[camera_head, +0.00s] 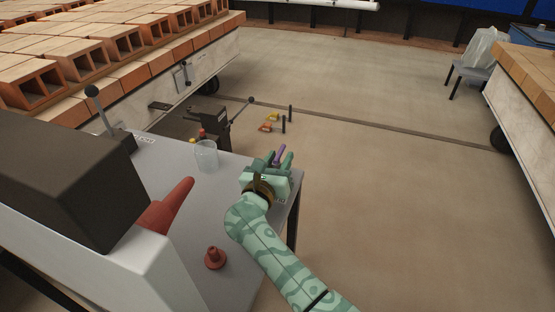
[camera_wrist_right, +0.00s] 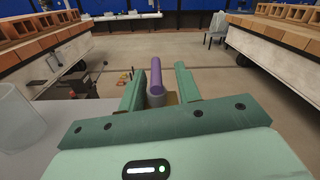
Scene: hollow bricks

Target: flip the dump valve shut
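A purple-sleeved handle (camera_head: 280,152), which looks like the dump valve's lever, stands at the far right corner of the grey table. My right gripper (camera_head: 279,159) reaches over that corner with its two green fingers apart, one on each side of the handle. In the right wrist view the purple handle (camera_wrist_right: 156,77) rises from a grey stub between the open fingers (camera_wrist_right: 158,82), with a gap visible on both sides. The gripper body hides the valve's base, and a label beside it is mostly covered. My left gripper is not in view.
The grey table (camera_head: 225,180) also holds a clear cup (camera_head: 206,156), a red cone-shaped piece (camera_head: 215,258) and a ball-topped lever (camera_head: 92,91). A dark machine (camera_head: 212,128) stands behind. Brick carts flank the open floor (camera_head: 400,210).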

